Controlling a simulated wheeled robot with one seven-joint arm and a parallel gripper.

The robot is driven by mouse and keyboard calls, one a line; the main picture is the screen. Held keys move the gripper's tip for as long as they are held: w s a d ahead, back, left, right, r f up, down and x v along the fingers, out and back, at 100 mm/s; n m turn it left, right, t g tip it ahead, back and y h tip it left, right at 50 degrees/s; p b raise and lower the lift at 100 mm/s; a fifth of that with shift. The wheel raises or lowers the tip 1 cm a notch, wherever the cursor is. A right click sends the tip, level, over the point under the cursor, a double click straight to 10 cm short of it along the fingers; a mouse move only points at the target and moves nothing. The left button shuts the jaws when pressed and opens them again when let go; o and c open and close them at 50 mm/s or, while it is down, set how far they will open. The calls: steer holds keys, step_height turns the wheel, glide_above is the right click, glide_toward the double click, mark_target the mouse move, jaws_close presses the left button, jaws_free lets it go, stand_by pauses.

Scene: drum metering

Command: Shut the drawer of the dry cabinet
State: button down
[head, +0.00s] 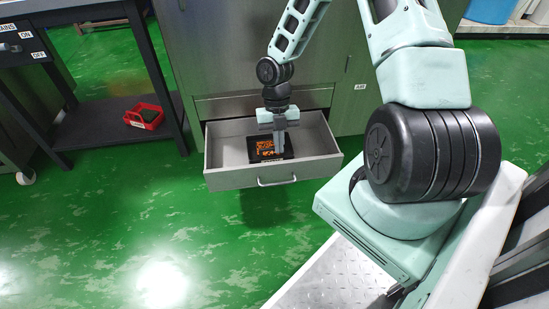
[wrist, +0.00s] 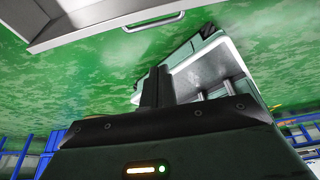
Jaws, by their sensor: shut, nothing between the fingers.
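The grey metal drawer (head: 321,164) of the dry cabinet (head: 213,50) is pulled well out, with a bar handle (head: 277,182) on its front. My gripper (head: 279,151) points down over the drawer in the head view, its fingers shut and empty. Whether the fingertips are inside the drawer or in front of it is hard to tell from the head view. In the wrist view the drawer front (wrist: 85,20) and handle (wrist: 154,22) cross the top, and my shut fingers (wrist: 156,72) appear below and apart from them.
A dark item with orange markings (head: 262,147) lies in the drawer, partly hidden by my gripper. A dark bench (head: 110,14) with a red tray (head: 144,116) on its lower shelf stands at left. Green floor (head: 130,230) in front of the drawer is clear.

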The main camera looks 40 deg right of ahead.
steer(key=b+x, duration=0.6)
steer(key=x, duration=0.5)
steer(key=w+d, duration=0.1)
steer(key=w+d+r+b, duration=0.1)
steer(key=w, duration=0.1)
steer(key=shift+w+d+r, duration=0.2)
steer(key=shift+w+d, duration=0.05)
steer(key=shift+w, duration=0.05)
